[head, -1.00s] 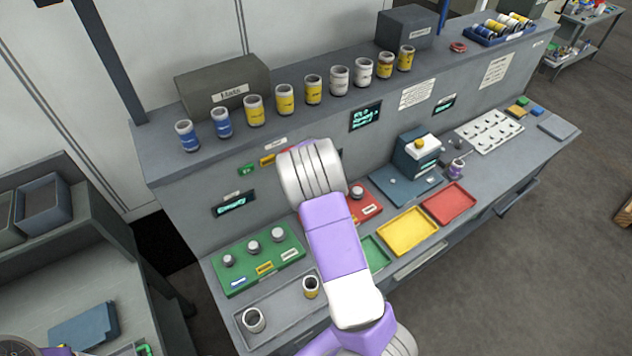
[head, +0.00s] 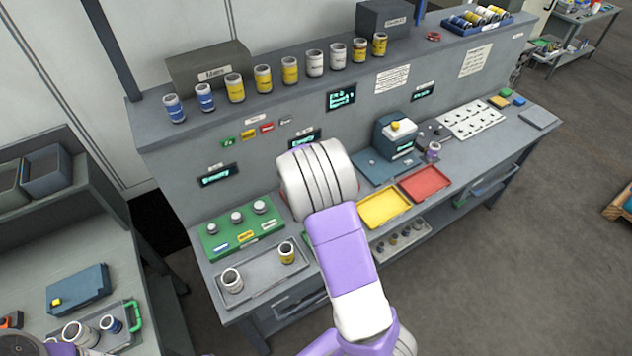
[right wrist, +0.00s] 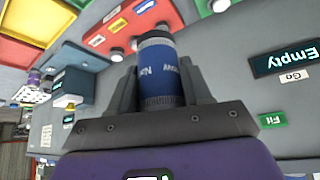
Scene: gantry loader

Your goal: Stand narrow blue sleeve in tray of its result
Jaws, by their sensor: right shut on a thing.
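My right gripper (right wrist: 156,66) is shut on the narrow blue sleeve (right wrist: 158,84), which has a pale rim and white lettering. In the head view my own right arm hides the gripper and sleeve. The sleeve is in front of the bench's back panel, near a red gauge block (right wrist: 132,22) with grey plugs. The yellow tray (head: 383,208) and red tray (head: 425,183) look empty on the bench. The green tray is almost wholly hidden behind my arm. Two screens, left (head: 218,175) and middle (head: 305,140), appear to read Empty. My left gripper is not in view.
A green gauge block (head: 240,228) and a grey tray (head: 262,275) with two sleeves stand at the bench's left. A teal machine (head: 395,137) stands behind the coloured trays. Several sleeves line the top ledge (head: 200,120). A side table with cups is at lower left.

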